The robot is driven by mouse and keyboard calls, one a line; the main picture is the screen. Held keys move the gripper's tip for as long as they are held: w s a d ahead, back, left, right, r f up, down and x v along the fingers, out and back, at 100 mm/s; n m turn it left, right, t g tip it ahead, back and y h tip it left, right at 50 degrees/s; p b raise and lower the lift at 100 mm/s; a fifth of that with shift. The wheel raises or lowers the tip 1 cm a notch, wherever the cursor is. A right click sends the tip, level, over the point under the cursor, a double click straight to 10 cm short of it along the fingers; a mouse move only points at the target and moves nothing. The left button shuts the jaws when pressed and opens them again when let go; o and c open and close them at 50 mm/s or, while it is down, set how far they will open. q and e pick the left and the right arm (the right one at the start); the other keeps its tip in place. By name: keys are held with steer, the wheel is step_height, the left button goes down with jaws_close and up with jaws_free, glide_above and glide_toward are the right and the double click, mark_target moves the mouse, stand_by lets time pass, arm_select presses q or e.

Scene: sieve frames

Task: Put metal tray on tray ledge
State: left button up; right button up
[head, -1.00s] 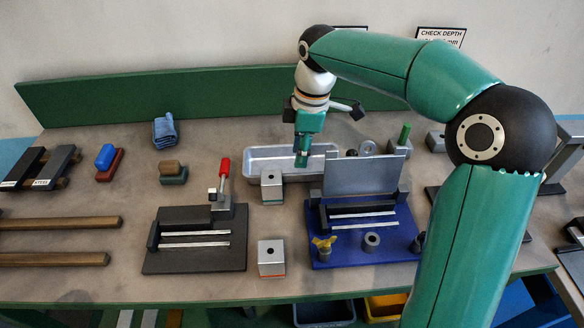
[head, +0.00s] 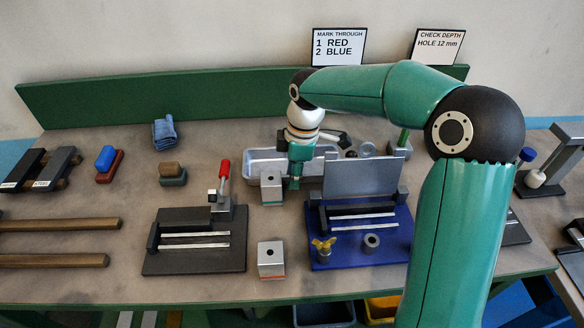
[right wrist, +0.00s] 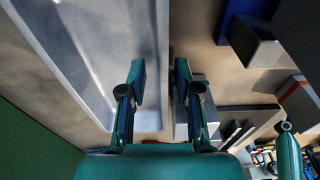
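The metal tray (head: 258,154) is a long, shallow silver pan lying on the bench behind a small metal block. My arm covers its right part. In the right wrist view the tray (right wrist: 95,50) fills the left side, with its long rim running between my fingers. My right gripper (head: 294,184) is at the tray's near side. In the right wrist view the right gripper (right wrist: 160,82) is open, one finger over the tray's inside and the other outside the rim. I cannot tell whether either finger touches it. I cannot pick out the tray ledge. My left gripper is not in view.
Metal blocks (head: 271,188) and (head: 271,262) stand near the tray. A blue fixture (head: 345,255) with an upright metal plate is to the right, and a dark clamp fixture (head: 195,255) in front. A green back rail (head: 130,97) runs behind. Wooden bars (head: 60,224) lie left.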

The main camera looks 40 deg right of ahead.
jaws_close()
stand_by(0.3)
step_height(320, 180, up, 20)
steer(key=p, duration=0.3)
stand_by(0.4)
